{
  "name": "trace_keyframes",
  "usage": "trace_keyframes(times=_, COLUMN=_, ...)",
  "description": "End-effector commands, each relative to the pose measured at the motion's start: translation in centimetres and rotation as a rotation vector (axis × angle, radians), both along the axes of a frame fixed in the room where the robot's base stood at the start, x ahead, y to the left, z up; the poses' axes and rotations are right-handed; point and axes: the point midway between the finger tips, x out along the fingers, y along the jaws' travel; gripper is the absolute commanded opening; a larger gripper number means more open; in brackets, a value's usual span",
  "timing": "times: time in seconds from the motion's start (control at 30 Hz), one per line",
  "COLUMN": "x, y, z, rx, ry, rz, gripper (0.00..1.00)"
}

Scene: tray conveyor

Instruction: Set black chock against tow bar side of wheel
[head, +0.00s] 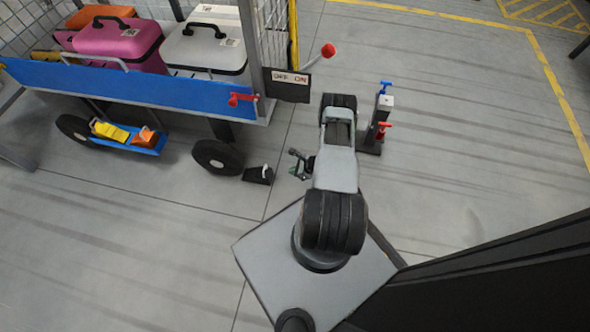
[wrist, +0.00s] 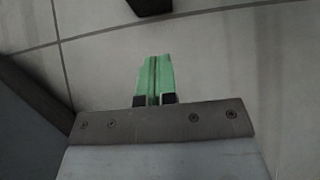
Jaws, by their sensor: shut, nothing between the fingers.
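The black chock (head: 259,175) lies on the floor just right of the cart's near right wheel (head: 217,157). It has a small pale part on top. It is close to the tyre, but I cannot tell whether they touch. My gripper (head: 297,174) is right of the chock, apart from it, with nothing held. In the wrist view its green fingers (wrist: 154,80) are shut together over bare floor. A dark block at the top edge of the wrist view (wrist: 150,5) looks like the chock, mostly cut off. I cannot make out the tow bar for sure.
The cart's blue side (head: 140,88) carries cases, with a red-ended lever (head: 328,51) and an OFF/ON sign (head: 290,78) at its right end. A blue tray (head: 130,138) with yellow and orange chocks hangs below. A post with blue and red handles (head: 374,133) stands right of my arm.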

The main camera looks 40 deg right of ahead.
Motion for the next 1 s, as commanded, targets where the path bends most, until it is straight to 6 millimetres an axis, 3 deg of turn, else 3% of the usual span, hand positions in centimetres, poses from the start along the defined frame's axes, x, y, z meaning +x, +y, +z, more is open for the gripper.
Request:
trace_keyframes(times=0.03, x=0.6, y=0.8, z=-1.3, rx=0.001, ry=0.0, rz=0.008, gripper=0.0)
trace_keyframes(times=0.3, x=3.1, y=3.1, z=-4.7, rx=-0.001, ry=0.0, rz=0.006, gripper=0.0)
trace_keyframes(times=0.6, x=5.5, y=5.2, z=-4.3, rx=0.0, ry=0.0, rz=0.003, gripper=0.0)
trace_keyframes(times=1.0, x=6.0, y=5.6, z=-4.2, rx=0.0, ry=0.0, rz=0.0, gripper=0.0)
